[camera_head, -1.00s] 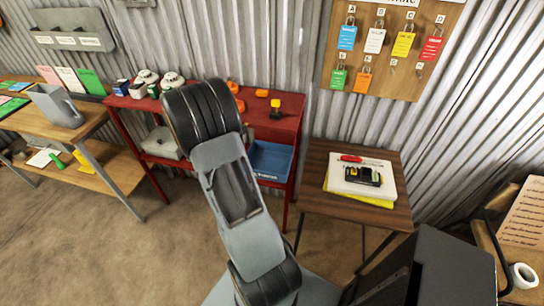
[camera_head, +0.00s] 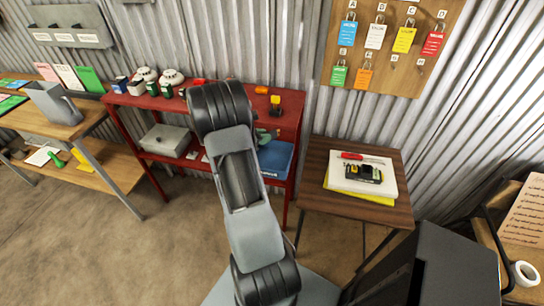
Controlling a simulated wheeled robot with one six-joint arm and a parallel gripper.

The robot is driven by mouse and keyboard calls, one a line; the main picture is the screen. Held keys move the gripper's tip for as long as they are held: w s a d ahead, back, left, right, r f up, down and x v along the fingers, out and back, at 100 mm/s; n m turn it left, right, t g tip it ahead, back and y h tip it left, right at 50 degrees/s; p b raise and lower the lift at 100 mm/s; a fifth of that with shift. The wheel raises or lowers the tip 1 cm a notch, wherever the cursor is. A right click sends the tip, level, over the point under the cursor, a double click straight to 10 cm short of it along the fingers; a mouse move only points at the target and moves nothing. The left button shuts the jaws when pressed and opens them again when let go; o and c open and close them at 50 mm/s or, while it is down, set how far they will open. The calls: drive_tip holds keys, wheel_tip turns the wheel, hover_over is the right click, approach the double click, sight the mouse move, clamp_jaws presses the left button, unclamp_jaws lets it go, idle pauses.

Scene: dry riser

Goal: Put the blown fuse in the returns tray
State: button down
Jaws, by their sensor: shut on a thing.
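A blue tray (camera_head: 277,160) with a small white label, too small to read, sits on the lower shelf of the red bench (camera_head: 285,118). It is the likely returns tray; my arm covers its left part. My gripper is hidden behind my own arm, which reaches over the front of the red bench. I cannot make out the blown fuse. A small greenish-grey shape (camera_head: 264,138) shows beside the arm just above the tray, and I cannot tell what it is.
A grey case (camera_head: 166,140) lies on the red bench's lower shelf. Its top holds white domed devices (camera_head: 171,76) and a black-yellow item (camera_head: 275,106). A padlock board (camera_head: 392,45) hangs above.

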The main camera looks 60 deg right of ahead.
drive_tip(key=shift+f, duration=0.75)
drive_tip(key=c, duration=0.9)
unclamp_jaws()
drive_tip(key=shift+c, duration=0.2)
drive_tip(key=b+v, duration=0.3)
drive_tip(key=v, duration=1.1)
drive_tip(key=shift+f, duration=0.1)
